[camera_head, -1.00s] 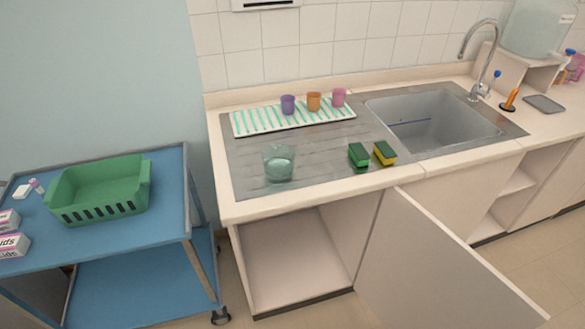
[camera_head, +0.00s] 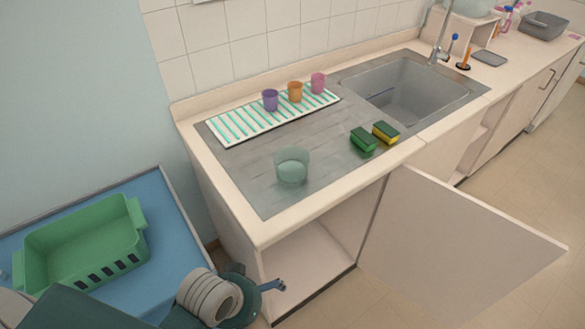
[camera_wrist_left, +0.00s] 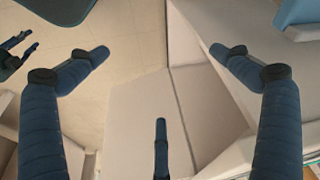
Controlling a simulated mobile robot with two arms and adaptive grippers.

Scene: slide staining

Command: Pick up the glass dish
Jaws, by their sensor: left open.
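The glass dish (camera_head: 291,168) is a clear, greenish round vessel. It stands on the steel drainboard (camera_head: 240,172) left of the sink, near the counter's front. My left gripper (camera_head: 272,286) is low in front of the counter, below and apart from the dish. In the left wrist view my left gripper (camera_wrist_left: 160,60) has its blue fingers spread wide with nothing between them. The dish does not show there. Dark finger-like parts (camera_wrist_left: 16,50) at that view's left edge look like my right gripper; their opening is unclear.
Purple (camera_head: 270,100), orange (camera_head: 295,92) and pink (camera_head: 318,83) cups stand on a striped mat (camera_head: 240,124) behind the dish. Two sponges (camera_head: 364,140) lie to its right. An open cabinet door (camera_head: 460,240) juts out in front. A green basket (camera_head: 80,245) sits on the blue trolley.

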